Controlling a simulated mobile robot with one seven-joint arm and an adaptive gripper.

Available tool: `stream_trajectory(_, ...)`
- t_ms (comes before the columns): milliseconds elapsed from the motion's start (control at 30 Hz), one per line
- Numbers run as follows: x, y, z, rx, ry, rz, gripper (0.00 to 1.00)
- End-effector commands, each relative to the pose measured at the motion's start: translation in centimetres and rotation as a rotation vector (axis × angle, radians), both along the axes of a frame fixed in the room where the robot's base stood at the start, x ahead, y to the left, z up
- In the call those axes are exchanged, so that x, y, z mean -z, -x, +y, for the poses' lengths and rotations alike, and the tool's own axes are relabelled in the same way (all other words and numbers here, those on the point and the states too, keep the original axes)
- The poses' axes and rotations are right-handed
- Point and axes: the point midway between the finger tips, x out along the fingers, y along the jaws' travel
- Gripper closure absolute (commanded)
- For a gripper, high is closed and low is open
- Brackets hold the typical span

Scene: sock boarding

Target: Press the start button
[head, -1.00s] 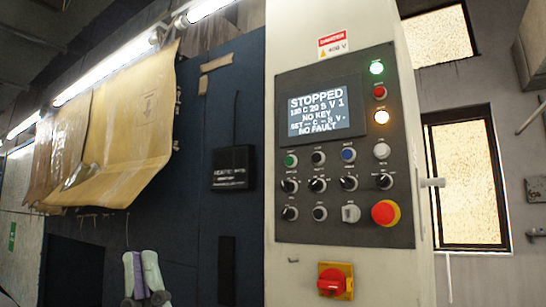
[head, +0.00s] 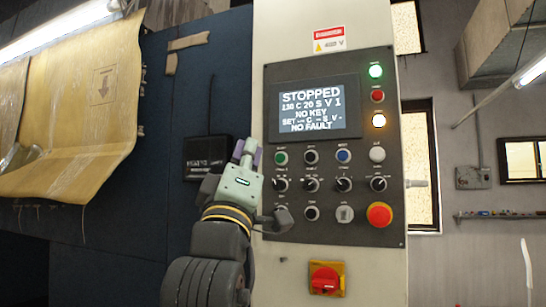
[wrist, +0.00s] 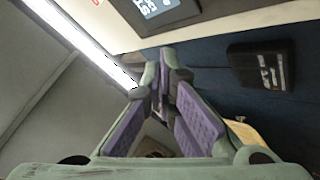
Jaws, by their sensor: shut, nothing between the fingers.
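The dark control panel (head: 390,225) fills the middle of the head view. A green button (head: 281,158) sits at the left end of its upper button row; its label is too small to read. The screen (head: 311,110) reads STOPPED, NO KEY and NO FAULT. My gripper (head: 246,148) is shut and empty, pointing up just left of the green button. I cannot tell its distance from the panel. In the wrist view the purple-padded fingers of my gripper (wrist: 166,72) meet, and only a corner of the screen (wrist: 158,8) shows; the green button is not visible there.
A red emergency knob (head: 379,214) and a red-yellow rotary switch (head: 326,278) are at the lower right. Black selector knobs (head: 311,185) sit below the buttons. A black box (head: 207,157) is on the blue wall behind my gripper. A brown sheet (head: 75,105) hangs at left.

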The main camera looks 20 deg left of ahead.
Motion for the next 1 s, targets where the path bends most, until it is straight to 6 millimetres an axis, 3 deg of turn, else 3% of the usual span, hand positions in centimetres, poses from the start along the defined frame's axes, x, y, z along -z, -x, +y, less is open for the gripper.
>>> stream_trajectory(367,0.0,-1.1,0.1,-0.002,0.000,0.000,1.00)
stream_trajectory(800,0.1,-7.0,-0.2,-0.001,0.001,-0.001,1.00)
stream_trajectory(1000,0.0,-8.4,-0.2,-0.003,0.000,-0.002,1.00)
